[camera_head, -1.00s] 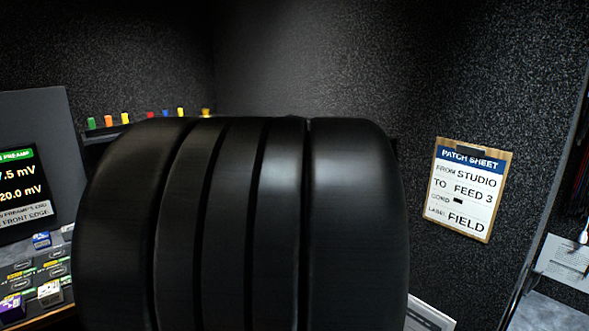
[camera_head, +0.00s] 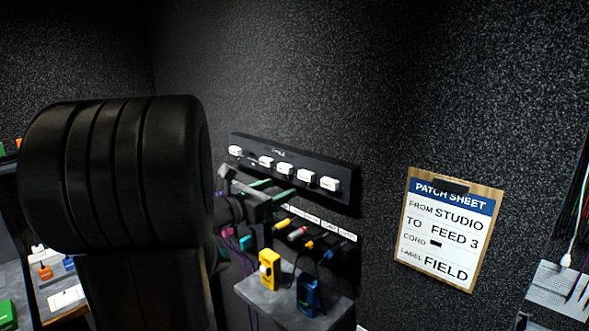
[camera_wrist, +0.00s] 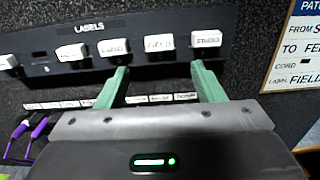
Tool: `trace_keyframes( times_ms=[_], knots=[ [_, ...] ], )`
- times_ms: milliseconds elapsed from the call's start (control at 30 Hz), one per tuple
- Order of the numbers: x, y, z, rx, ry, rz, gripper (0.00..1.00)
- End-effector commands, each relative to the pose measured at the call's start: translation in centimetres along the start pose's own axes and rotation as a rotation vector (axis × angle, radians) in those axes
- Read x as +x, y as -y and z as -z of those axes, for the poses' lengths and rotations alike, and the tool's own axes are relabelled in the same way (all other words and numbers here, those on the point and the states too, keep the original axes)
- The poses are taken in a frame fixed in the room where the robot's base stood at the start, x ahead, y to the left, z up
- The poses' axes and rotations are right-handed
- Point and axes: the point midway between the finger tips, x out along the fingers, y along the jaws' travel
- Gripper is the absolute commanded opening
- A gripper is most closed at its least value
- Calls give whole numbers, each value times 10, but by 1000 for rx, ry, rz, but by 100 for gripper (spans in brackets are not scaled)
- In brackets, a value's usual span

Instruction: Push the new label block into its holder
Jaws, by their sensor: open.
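A dark rack marked LABELS (camera_wrist: 135,24) is on the wall and holds several white label blocks. In the wrist view, one block (camera_wrist: 159,44) stands just above the gap between my fingertips, and a right-hand block (camera_wrist: 206,39) is near the right fingertip. The print on the blocks is too blurred to read surely. My gripper (camera_wrist: 160,68) is open with nothing between its green fingers; the head view also shows it (camera_head: 273,190) in front of the rack (camera_head: 290,165). A row of small white label plates (camera_wrist: 137,99) runs below; which is the holder, I cannot tell.
A patch sheet (camera_head: 447,230) on the right wall reads FROM STUDIO, TO FEED 3, LABEL FIELD. Below the rack, coloured plugs (camera_head: 298,233) hang above a grey shelf (camera_head: 290,310) bearing a yellow device (camera_head: 269,270) and a blue one (camera_head: 307,295). My arm covers the left.

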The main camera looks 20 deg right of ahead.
Motion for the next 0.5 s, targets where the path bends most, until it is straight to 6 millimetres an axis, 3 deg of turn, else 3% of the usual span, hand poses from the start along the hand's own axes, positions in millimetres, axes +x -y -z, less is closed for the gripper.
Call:
trace_keyframes(
  times_ms=[500],
  knots=[
    [7,0,-2,-5,6,1,62]
  ],
)
